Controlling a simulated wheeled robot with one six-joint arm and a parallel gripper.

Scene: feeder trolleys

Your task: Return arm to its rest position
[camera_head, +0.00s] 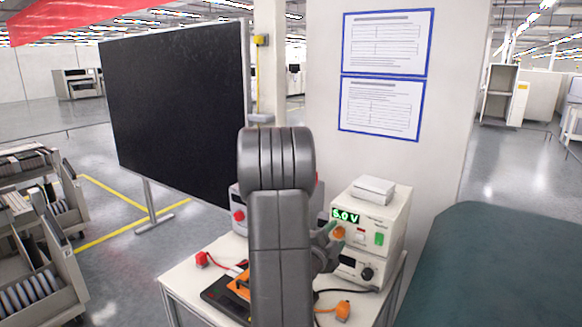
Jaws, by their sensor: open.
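My grey arm (279,220) rises through the middle of the view and reaches towards the bench. My gripper (327,238) shows only in part, to the right of the arm, at the front of a white power supply (382,213). It is open, with nothing visible held in it. The arm hides part of the bench and the gripper's far side.
The white bench (186,283) carries a red plug (202,258), a black and orange device (222,292) and an orange connector (343,310). A black board (175,105) stands behind. Feeder trolleys (40,240) stand at left. A dark green surface (510,265) fills the right.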

